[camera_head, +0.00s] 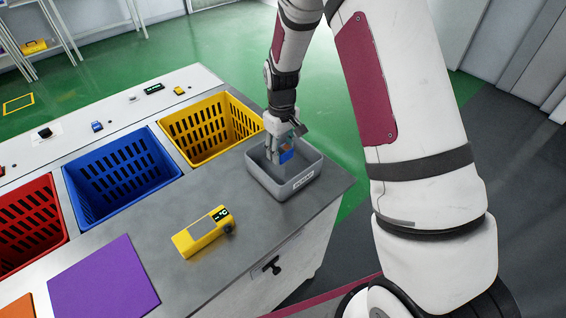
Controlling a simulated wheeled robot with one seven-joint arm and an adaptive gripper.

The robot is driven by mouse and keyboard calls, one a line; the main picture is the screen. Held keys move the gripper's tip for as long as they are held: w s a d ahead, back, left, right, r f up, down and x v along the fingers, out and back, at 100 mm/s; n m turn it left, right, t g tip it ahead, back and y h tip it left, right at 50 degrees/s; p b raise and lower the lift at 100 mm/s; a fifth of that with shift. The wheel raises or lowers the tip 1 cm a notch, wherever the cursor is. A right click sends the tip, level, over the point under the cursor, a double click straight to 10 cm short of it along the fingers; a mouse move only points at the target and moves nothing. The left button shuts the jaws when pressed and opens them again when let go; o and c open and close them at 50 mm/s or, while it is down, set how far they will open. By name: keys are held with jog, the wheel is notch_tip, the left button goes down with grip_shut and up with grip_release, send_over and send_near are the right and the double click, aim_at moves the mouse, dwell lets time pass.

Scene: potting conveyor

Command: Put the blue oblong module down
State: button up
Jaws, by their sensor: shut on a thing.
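A blue module (286,156) is held in my gripper (281,154). It is small and partly hidden by the fingers, with a bit of orange showing just above it. My gripper is shut on it and points down into a grey bin (295,188) at the far right end of the counter. The module is at or below the level of the bin's rim. I cannot tell whether it touches the bin floor.
A yellow device with a display (202,231) lies on the grey counter (180,200), left of the bin. Red (30,222), blue (122,175) and yellow (210,125) baskets are sunk behind it. A purple mat (104,280) lies front left. Several small modules rest on the white strip (75,143) behind.

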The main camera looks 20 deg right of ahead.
jog(key=shift+f+p, duration=0.3)
jog(key=shift+f, duration=2.3)
jog(key=shift+f, duration=0.15)
jog(key=o, duration=1.2)
notch_tip(320, 180, up, 12)
jog(key=shift+r+b, duration=0.1)
jog(key=shift+b, duration=0.75)
notch_tip(320, 180, up, 9)
jog(key=m+t, duration=0.1)
send_over(282, 169)
jog(key=s, duration=0.4)
jog(key=s+r+m+t, duration=0.2)
jog(key=s+r+t, duration=0.1)
jog(key=s+r, duration=1.05)
jog(key=shift+m+t, duration=0.7)
jog(key=shift+m, duration=0.1)
jog(key=s, duration=0.6)
jog(key=s+r, duration=0.1)
jog(key=s, duration=0.2)
jog(key=shift+s+d, duration=0.2)
jog(key=shift+d, duration=0.05)
